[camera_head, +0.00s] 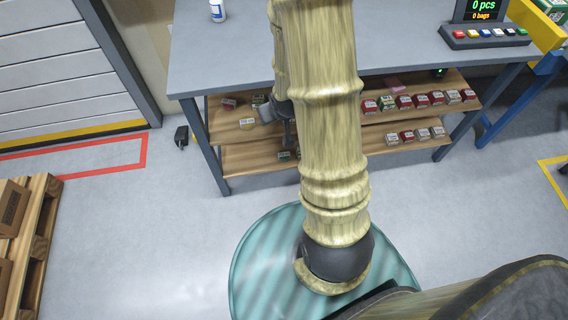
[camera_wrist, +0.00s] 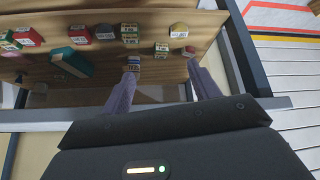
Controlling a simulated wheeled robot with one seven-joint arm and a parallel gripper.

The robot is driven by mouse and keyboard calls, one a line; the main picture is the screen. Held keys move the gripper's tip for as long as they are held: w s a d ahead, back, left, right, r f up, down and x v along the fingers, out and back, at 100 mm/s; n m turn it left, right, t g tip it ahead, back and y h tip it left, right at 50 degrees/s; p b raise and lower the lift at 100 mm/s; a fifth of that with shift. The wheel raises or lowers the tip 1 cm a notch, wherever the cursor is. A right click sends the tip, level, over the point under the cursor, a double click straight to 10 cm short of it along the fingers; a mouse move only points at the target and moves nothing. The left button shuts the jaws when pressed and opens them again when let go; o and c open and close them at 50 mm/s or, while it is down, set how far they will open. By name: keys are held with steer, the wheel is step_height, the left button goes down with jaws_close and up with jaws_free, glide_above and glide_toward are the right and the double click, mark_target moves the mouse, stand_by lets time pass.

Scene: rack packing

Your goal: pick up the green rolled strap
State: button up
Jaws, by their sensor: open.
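I cannot single out the green rolled strap for certain. In the wrist view, a small piece with a green and yellow label (camera_wrist: 129,33) lies on the wooden shelf (camera_wrist: 215,18), beyond my left finger's tip. Another small piece with a yellow and blue label (camera_wrist: 133,63) sits right at that fingertip; I cannot tell whether they touch. My gripper (camera_wrist: 163,70) is open, its two fingers wide apart over the shelf with nothing held between them. In the head view my arm hides most of the gripper and the middle of the shelves.
Several red boxes (camera_head: 405,102) line the shelf's right side. The grey tabletop (camera_head: 225,55) overhangs the shelves; a table leg (camera_head: 206,150) stands left.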

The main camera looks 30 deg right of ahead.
mark_target(286, 159)
steer(key=d+f+t+b, duration=0.2)
steer(key=f+b, duration=0.8)
steer(key=f, duration=0.5)
steer(key=s+d+f+m+t+b, duration=0.1)
steer(key=d+f+t+b, duration=0.1)
steer(key=f+b, duration=0.8)
steer(key=d+f+t+b, duration=0.2)
steer(key=f+b, duration=0.8)
steer(key=f, duration=1.2)
steer(key=shift+s+d+t+h, duration=0.3)
steer(key=shift+d+t, duration=0.1)
steer(key=shift+d, duration=0.7)
steer(key=shift+r, duration=0.1)
steer(key=b+x, duration=0.6)
steer(key=x, duration=0.6)
steer(key=shift+w, duration=0.15)
